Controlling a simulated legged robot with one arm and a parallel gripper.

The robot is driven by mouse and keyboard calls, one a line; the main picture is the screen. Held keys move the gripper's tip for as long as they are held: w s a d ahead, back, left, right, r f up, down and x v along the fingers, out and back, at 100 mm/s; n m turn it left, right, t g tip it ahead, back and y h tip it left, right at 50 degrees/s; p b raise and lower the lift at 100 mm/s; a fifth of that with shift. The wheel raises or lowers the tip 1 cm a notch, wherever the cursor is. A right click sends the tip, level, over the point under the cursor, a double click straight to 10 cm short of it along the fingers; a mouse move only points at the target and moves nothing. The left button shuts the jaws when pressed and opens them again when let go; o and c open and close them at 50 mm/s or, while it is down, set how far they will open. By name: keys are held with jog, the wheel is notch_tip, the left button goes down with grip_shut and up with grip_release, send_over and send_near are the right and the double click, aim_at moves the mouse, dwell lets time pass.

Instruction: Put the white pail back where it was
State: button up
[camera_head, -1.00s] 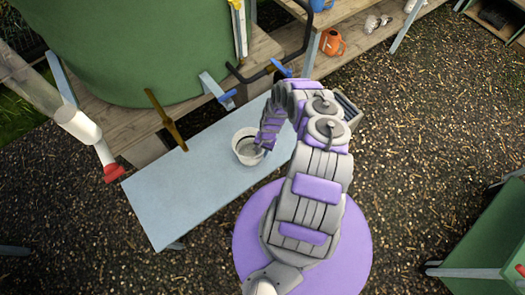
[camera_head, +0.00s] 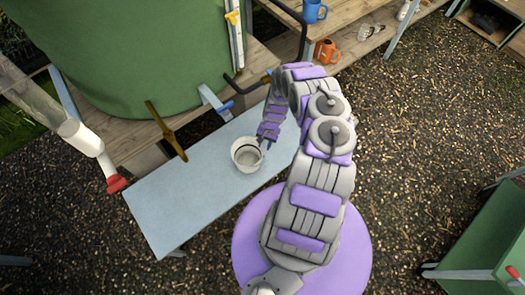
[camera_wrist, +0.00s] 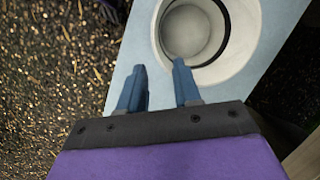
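The white pail (camera_head: 236,154) stands upright on the light blue bench (camera_head: 182,200), near its right part. Its round rim and hollow inside also show at the top of the wrist view (camera_wrist: 236,62). My gripper (camera_head: 264,144) is at the right-hand rim of the pail in the head view. In the wrist view my gripper (camera_wrist: 158,72) has its two blue fingers spread apart. The right fingertip overlaps the pail's rim in the picture and the left one is outside it. Whether a finger touches the pail I cannot tell.
A large green tank (camera_head: 150,50) stands behind the bench, with a brass-coloured lever (camera_head: 165,130) and a blue-handled tap (camera_head: 218,104) reaching over it. A pipe with a red end (camera_head: 116,184) is at the left. An orange jug (camera_head: 326,51) and a blue mug (camera_head: 314,11) sit on shelves.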

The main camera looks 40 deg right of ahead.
jog(key=d+r+n+g+h, duration=0.1)
jog(key=d+r, duration=0.3)
jog(key=r, duration=0.6)
jog(key=s+a+r+n+h, duration=0.1)
jog(key=a+r+n, duration=0.15)
jog(key=r, duration=1.15)
jog(key=s+a+r+n+h, duration=0.1)
jog(key=a+r, duration=0.3)
jog(key=r, duration=1)
jog(key=s+a+r+n, duration=0.1)
jog(key=s+a+r, duration=0.5)
jog(key=r, duration=0.4)
jog(key=s+a+r+n, duration=0.2)
jog(key=s+a+r, duration=0.2)
jog(key=s, duration=0.5)
jog(key=s+a+r+n, duration=0.3)
jog(key=s+a+r, duration=0.1)
jog(key=s+a, duration=0.5)
jog(key=shift+s+r, duration=0.35)
jog(key=shift+s, duration=0.2)
jog(key=shift+n, duration=0.25)
